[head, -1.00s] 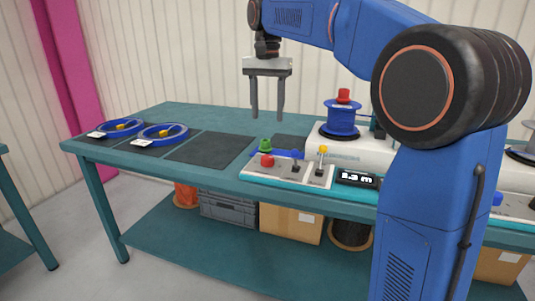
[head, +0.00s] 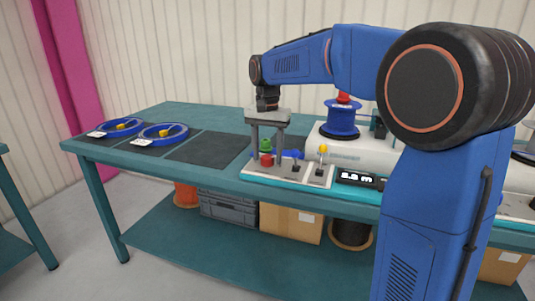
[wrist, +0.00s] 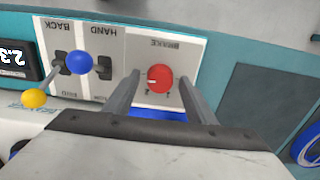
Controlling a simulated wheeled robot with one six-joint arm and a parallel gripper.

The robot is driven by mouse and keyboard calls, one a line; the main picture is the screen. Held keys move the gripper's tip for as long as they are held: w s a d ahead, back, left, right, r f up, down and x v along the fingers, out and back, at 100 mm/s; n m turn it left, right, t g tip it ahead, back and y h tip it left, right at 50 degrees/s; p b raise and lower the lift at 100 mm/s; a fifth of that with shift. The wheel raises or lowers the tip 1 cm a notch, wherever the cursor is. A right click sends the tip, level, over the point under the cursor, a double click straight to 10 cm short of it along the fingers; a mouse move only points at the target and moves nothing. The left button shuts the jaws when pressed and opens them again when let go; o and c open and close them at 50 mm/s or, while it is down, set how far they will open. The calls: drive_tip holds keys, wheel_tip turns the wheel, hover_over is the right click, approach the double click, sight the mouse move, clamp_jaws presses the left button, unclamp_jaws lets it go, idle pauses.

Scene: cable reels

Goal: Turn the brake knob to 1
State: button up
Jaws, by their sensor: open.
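The red brake knob (wrist: 159,78) sits on a light panel marked BRAKE. Its white pointer mark points left in the wrist view; the small scale marks beside it are too small to read. My gripper (wrist: 160,86) is open, one finger on each side of the knob, with a visible gap on both sides. In the head view my gripper (head: 267,163) is low over the panel, fingers pointing down, with the red knob (head: 266,160) between them. I cannot tell how far down the knob the fingertips reach.
A yellow-tipped lever (head: 323,149) and a blue-topped lever (wrist: 81,63) stand beside the knob. A green knob (head: 265,144) is close behind the fingers. A lit display (head: 357,178) and a blue reel (head: 341,118) are to the right. Dark mats (head: 208,148) lie left.

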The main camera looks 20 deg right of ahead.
drive_tip(key=shift+f, duration=0.1)
drive_tip(key=c, duration=1)
drive_tip(key=shift+c, duration=0.2)
drive_tip(key=shift+n, duration=0.3)
drive_tip(key=n, duration=0.4)
drive_tip(key=shift+n, duration=0.3)
drive_tip(key=n, duration=1.1)
drive_tip(key=shift+n, duration=0.4)
drive_tip(key=n, duration=0.6)
drive_tip(key=shift+n, duration=0.3)
